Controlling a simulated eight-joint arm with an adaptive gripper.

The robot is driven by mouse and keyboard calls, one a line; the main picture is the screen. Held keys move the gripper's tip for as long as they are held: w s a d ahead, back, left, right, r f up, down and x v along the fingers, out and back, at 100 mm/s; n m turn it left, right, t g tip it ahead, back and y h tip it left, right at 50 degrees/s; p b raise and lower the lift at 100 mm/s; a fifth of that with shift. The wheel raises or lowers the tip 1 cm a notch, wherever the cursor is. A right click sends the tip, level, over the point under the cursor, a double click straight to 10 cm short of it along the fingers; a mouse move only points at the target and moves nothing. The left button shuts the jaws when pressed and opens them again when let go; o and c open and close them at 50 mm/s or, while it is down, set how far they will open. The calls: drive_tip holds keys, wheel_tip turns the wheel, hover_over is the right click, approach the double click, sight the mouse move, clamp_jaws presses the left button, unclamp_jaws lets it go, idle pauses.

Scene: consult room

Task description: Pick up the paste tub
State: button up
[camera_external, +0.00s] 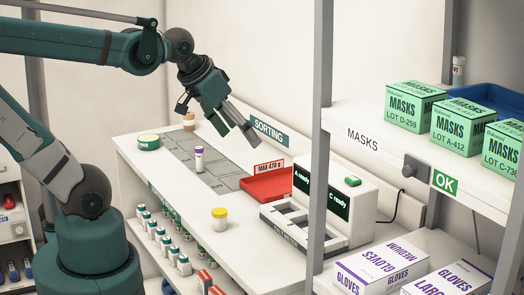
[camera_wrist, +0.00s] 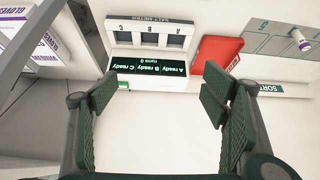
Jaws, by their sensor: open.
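A low, wide white tub with a green band (camera_external: 148,142) stands at the back left of the counter; it looks like the paste tub, though I cannot read its label. A small jar with a yellow lid (camera_external: 219,218) stands nearer the front. My gripper (camera_external: 238,131) is open and empty, high above the back of the counter by the SORTING sign, to the right of the green-banded tub and apart from it. In the wrist view my open fingers (camera_wrist: 163,92) have bare white surface between them. Neither tub nor yellow-lidded jar shows there.
A purple-and-white vial (camera_external: 198,159) stands on the grey sorting mat (camera_external: 222,180). A red tray (camera_external: 268,184) and a white slot machine (camera_external: 350,207) are to the right. A small tan-topped jar (camera_external: 188,121) is at the back. A grey post (camera_external: 318,130) and shelf stand right.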

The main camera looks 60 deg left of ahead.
drive_tip(key=w+a+r+n+g+y, duration=0.1)
drive_tip(key=w+a+r+n, duration=0.1)
drive_tip(key=w+a, duration=0.55)
drive_tip(key=w+a+r+n+g, duration=0.15)
drive_tip(key=w+a, duration=0.35)
drive_tip(key=a, duration=0.6)
drive_tip(key=w+a+f+n+g, duration=0.1)
drive_tip(key=w+a+f+n, duration=0.15)
drive_tip(key=a, duration=0.85)
drive_tip(key=w+a+f+n+g, duration=0.15)
drive_tip(key=w+a, duration=0.25)
drive_tip(key=a, duration=0.8)
drive_tip(key=n+g+h+p, duration=0.1)
drive_tip(key=n+g+p, duration=0.1)
drive_tip(key=n, duration=0.5)
hover_over(149, 137)
drive_tip(key=shift+m, duration=0.25)
drive_tip(key=f, duration=2.1)
drive_tip(key=shift+w+d+f, duration=0.15)
drive_tip(key=shift+d+f, duration=0.2)
drive_tip(key=shift+d, duration=0.05)
drive_tip(key=shift+s+a+f, duration=0.2)
drive_tip(key=shift+s+a, duration=0.05)
drive_tip(key=shift+f, duration=0.1)
